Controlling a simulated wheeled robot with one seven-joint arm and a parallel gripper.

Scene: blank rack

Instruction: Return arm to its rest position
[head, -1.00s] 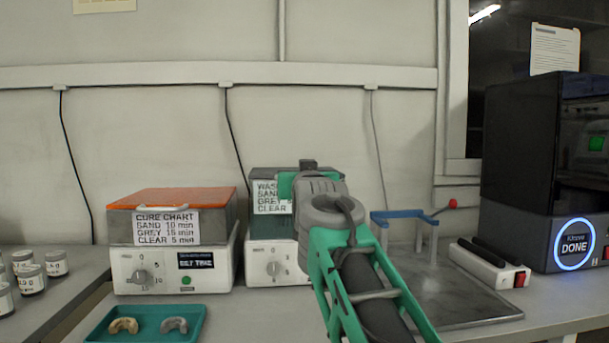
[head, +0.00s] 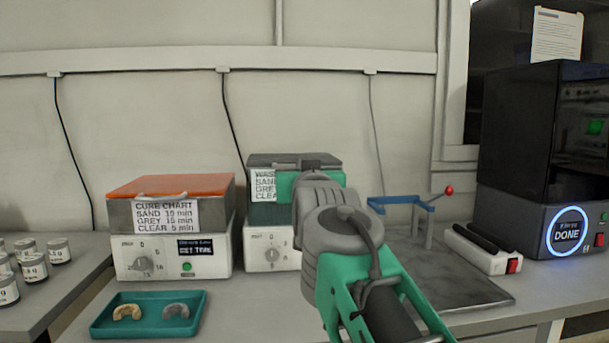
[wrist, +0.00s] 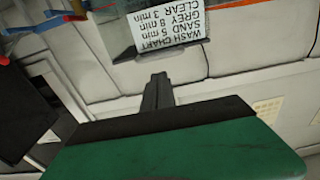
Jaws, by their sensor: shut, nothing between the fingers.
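My gripper (head: 312,160) is raised in front of the wash unit (head: 268,252) in the head view, with my green and grey arm reaching up from the lower right. In the wrist view its dark fingers (wrist: 157,92) are together beyond the green gripper body, with nothing between them. The gripper and arm hide part of the wash unit and its chart. The wash chart (wrist: 168,35) shows upside down at the top of the wrist view, apart from the fingers.
The cure unit (head: 172,262) with an orange lid stands left of the wash unit. A teal tray (head: 150,328) holds two arch-shaped pieces. Right are a blue-topped stand (head: 402,204), a dark plate (head: 465,285), a power strip (head: 488,255) and a black printer (head: 535,140) reading DONE. Jars stand far left.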

